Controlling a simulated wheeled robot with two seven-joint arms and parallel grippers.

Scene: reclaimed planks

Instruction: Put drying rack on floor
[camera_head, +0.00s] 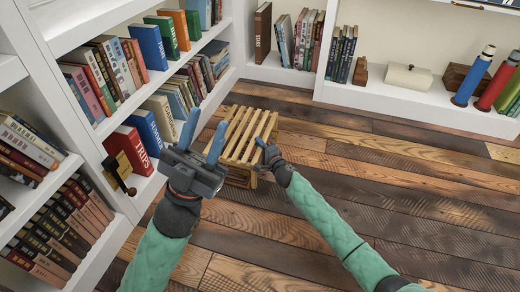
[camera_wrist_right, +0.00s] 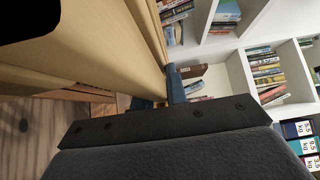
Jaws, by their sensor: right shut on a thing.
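The wooden slatted drying rack (camera_head: 247,128) stands in the middle of the head view, just beyond my grippers. Its lower part is partly hidden by my left gripper, and I cannot tell whether it touches the floor (camera_head: 330,200). My right gripper (camera_head: 262,150) is shut on the rack's right side. In the right wrist view the rack (camera_wrist_right: 90,45) fills the upper left as large tan boards, with the blue fingers (camera_wrist_right: 158,93) at its edge. My left gripper (camera_head: 208,120) is open, its blue fingers apart, in front of the rack's left side; nothing shows between them.
White bookshelves (camera_head: 120,125) full of books run close along the left. More white shelving (camera_head: 400,95) with books, a box and colored cylinders crosses the back. A dark and gold object (camera_head: 120,170) sits on the left shelf edge. The plank floor is clear to the right.

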